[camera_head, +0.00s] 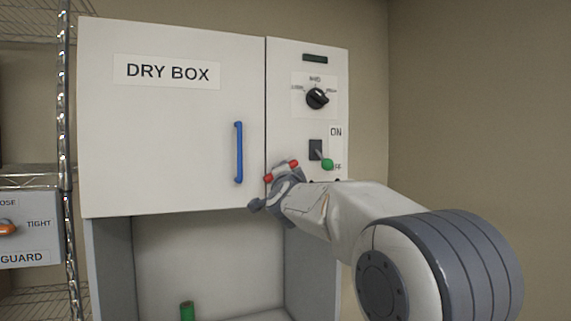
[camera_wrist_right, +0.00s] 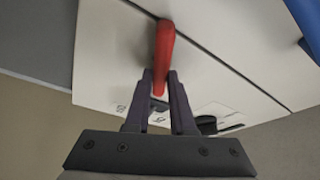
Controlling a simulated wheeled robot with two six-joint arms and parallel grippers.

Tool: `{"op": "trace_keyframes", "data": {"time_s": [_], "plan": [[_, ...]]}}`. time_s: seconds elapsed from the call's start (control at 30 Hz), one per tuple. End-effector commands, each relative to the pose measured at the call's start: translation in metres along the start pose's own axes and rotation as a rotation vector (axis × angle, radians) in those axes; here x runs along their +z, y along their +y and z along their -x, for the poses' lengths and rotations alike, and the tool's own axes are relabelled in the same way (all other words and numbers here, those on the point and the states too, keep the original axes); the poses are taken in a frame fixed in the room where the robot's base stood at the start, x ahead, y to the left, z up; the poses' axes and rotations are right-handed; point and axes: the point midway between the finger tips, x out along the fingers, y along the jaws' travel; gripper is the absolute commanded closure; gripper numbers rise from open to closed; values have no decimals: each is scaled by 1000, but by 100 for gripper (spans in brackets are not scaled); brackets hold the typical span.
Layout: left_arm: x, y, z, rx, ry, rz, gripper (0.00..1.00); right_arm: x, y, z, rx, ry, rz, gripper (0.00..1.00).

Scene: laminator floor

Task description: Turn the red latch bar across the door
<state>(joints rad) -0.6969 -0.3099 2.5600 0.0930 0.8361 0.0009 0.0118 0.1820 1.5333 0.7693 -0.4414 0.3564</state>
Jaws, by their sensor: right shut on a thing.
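The red latch bar (camera_head: 294,163) is on the panel just right of the seam beside the dry box door (camera_head: 170,150). In the head view it slants from lower left to upper right, its left end near the seam, its middle hidden by my right gripper (camera_head: 282,173). In the right wrist view the red bar (camera_wrist_right: 165,45) extends beyond the fingers of my right gripper (camera_wrist_right: 160,78), which are shut on its near part. The door looks closed, with a blue handle (camera_head: 239,152) near its right edge. My left gripper is out of view.
On the right panel are a black dial (camera_head: 317,98) and a green-tipped switch (camera_head: 327,164), close to my right arm. An open bay under the door holds a green cylinder (camera_head: 187,311). A wire shelf (camera_head: 66,150) with a grey box (camera_head: 30,228) stands left.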

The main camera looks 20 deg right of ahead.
Motion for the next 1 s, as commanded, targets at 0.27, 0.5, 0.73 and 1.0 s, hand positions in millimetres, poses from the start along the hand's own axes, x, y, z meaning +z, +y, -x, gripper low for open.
{"op": "trace_keyframes", "data": {"time_s": [0.27, 0.5, 0.73, 1.0], "plan": [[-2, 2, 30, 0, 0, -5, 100, -1, -2, -1, 93, -1, -221, 100], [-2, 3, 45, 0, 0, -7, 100, -1, 0, 0, 149, 0, -357, 100], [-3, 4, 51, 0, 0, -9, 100, 0, 2, 0, 178, 1, -427, 100], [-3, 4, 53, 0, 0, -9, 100, 0, 4, 0, 188, 2, -453, 100]]}}
